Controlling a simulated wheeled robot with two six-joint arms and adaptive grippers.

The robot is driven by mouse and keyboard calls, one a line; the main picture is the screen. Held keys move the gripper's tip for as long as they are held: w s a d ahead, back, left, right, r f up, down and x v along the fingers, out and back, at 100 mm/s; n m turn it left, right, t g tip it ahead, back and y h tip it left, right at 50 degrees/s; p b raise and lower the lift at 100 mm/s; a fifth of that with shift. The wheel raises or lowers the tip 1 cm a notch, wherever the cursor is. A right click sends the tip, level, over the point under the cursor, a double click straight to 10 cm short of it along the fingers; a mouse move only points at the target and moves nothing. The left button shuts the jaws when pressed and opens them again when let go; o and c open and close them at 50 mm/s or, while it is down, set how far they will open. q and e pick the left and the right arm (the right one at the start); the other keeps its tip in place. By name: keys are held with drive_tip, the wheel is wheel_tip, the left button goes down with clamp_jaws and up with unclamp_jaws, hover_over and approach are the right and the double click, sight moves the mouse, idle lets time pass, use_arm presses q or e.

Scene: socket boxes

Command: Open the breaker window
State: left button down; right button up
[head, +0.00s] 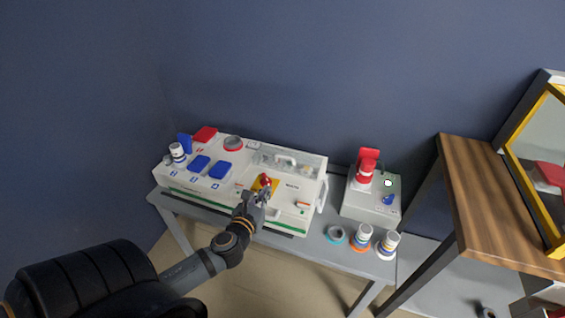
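A long white socket box (230,218) stands on a grey table against the blue wall. The clear breaker window (302,162) is on the top right part of this box and looks closed, with a pale handle-like part near it. My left gripper (262,191) is over the front middle of the box, in front of the window. It is at or just by a red knob (265,179) on a yellow plate (274,185). The fingers are small and dark, so I cannot tell whether they are open or touch the knob. My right gripper is not in view.
Blue covers (199,163), a red cover (204,134) and plugs fill the box's left part. A smaller white box (371,204) with a red plug (366,167) stands right. A wooden-topped table (500,205) is at far right.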

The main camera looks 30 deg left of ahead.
use_arm(q)
drive_tip(key=x, duration=0.9)
drive_tip(key=shift+b, duration=0.3)
drive_tip(key=w, duration=0.1)
drive_tip(key=w+r, duration=0.1)
drive_tip(key=w, duration=0.1)
drive_tip(key=shift+w+a+r+p, duration=0.1)
drive_tip(key=shift+a+r+p, duration=0.2)
drive_tip(key=shift+a+r, duration=0.05)
drive_tip(key=shift+w+r, duration=0.2)
drive_tip(key=shift+w, duration=0.15)
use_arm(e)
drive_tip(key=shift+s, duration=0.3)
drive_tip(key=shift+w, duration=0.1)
